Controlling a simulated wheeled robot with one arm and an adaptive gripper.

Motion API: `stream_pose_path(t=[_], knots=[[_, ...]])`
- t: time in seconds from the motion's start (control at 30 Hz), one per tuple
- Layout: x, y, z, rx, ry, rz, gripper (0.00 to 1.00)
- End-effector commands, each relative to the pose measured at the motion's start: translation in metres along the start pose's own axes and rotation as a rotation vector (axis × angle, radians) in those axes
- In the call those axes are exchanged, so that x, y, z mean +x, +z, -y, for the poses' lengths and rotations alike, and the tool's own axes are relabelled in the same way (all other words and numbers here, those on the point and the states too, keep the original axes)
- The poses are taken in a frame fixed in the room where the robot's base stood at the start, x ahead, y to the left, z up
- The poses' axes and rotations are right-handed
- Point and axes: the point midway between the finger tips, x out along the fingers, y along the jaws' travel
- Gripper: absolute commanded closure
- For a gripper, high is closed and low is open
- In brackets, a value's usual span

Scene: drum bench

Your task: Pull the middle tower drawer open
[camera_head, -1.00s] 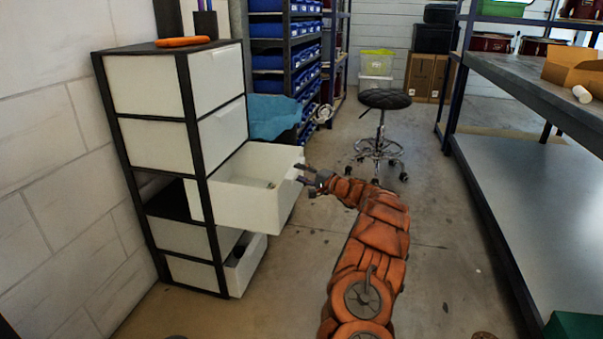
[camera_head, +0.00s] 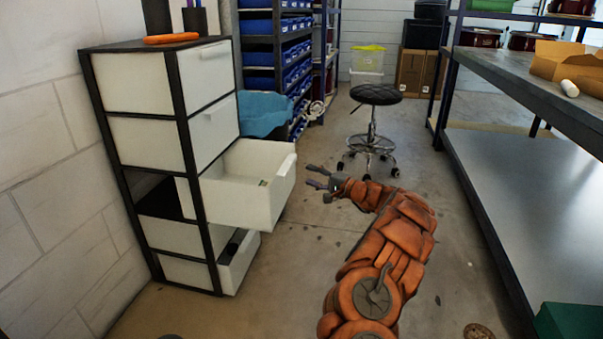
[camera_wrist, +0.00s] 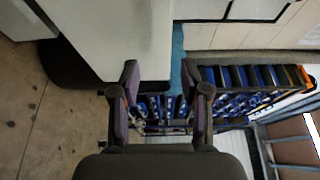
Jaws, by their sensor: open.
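The drawer tower (camera_head: 190,127) has a black frame and several white drawers, and stands against the wall at left. Its middle drawer (camera_head: 262,205) is pulled well out. Its inside shows from above, with a small item on its floor. My gripper (camera_head: 312,177) is open and empty, just right of that drawer's front, with a gap between them. In the wrist view my gripper's two fingers (camera_wrist: 163,88) are apart with nothing between them. A pale panel (camera_wrist: 110,35), likely the drawer front, lies beyond and above them there.
The bottom drawer (camera_head: 240,262) is partly open. An orange object (camera_head: 171,39) and a pen cup (camera_head: 195,20) are on the tower top. A black stool (camera_head: 375,95) stands ahead. A workbench (camera_head: 520,85) runs along the right. The floor between is clear.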

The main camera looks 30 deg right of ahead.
Motion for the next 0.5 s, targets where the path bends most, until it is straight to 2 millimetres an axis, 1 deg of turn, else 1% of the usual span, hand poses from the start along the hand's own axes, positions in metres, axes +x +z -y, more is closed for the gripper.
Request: stream_pose_path(t=[0.03, 0.1, 0.2, 0.33, 0.5], knots=[[-0.009, 0.000, 0.001, 0.000, -0.002, -0.001, 0.54], [-0.019, 0.000, 0.000, 0.000, -0.002, -0.001, 0.54], [-0.029, 0.000, -0.001, 0.001, 0.000, 0.001, 0.54], [-0.035, 0.001, -0.002, 0.001, 0.000, 0.003, 0.54], [-0.037, 0.001, -0.002, 0.001, 0.001, 0.003, 0.54]])
